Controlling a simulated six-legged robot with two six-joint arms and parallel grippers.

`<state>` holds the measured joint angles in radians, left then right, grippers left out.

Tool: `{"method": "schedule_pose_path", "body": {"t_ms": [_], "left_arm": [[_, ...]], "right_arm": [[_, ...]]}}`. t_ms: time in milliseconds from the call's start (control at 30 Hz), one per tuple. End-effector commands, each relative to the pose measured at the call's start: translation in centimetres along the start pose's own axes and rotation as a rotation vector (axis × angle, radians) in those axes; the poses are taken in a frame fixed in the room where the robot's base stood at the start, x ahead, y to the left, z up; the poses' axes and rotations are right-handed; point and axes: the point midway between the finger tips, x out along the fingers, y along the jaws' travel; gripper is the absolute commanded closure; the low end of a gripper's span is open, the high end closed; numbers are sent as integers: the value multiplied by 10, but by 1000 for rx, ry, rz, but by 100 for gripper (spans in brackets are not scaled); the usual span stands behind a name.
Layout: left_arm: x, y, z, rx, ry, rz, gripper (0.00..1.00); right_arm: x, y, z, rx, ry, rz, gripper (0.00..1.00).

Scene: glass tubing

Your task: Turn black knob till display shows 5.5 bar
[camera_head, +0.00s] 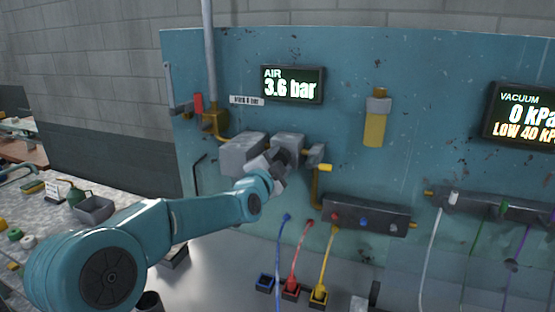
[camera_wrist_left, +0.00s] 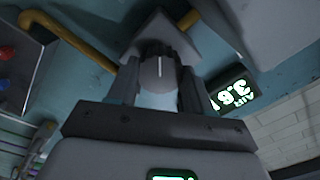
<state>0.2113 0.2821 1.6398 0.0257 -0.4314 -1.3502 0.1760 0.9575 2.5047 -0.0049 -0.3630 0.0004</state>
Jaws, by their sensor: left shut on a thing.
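The AIR display (camera_head: 291,85) on the blue panel reads 3.6 bar. It also shows, turned over, at the right of the left wrist view (camera_wrist_left: 235,94). My left gripper (camera_head: 280,162) reaches in from the left to the grey regulator block below the display. In the left wrist view its two fingers stand on either side of the black knob (camera_wrist_left: 158,74), shut on it. The knob's round face carries a white mark line, upright in that view. In the head view the gripper mostly hides the knob. My right gripper is not in view.
Grey blocks (camera_head: 243,153) and yellow pipe (camera_head: 316,188) surround the gripper closely. A manifold (camera_head: 366,216) with coloured hoses sits lower right. A vacuum display (camera_head: 527,117) reads 0 kPa, LOW 40 kPa. A cluttered bench lies at the left.

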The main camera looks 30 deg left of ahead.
Motion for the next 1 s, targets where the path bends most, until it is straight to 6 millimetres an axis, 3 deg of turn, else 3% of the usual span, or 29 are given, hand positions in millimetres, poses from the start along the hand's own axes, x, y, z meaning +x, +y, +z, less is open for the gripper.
{"method": "schedule_pose_path", "body": {"t_ms": [600,1000], "left_arm": [[0,0,-1,567,1,-2,80],[0,1,0,792,1,0,80]], "right_arm": [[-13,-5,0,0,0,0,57],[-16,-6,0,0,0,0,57]]}}
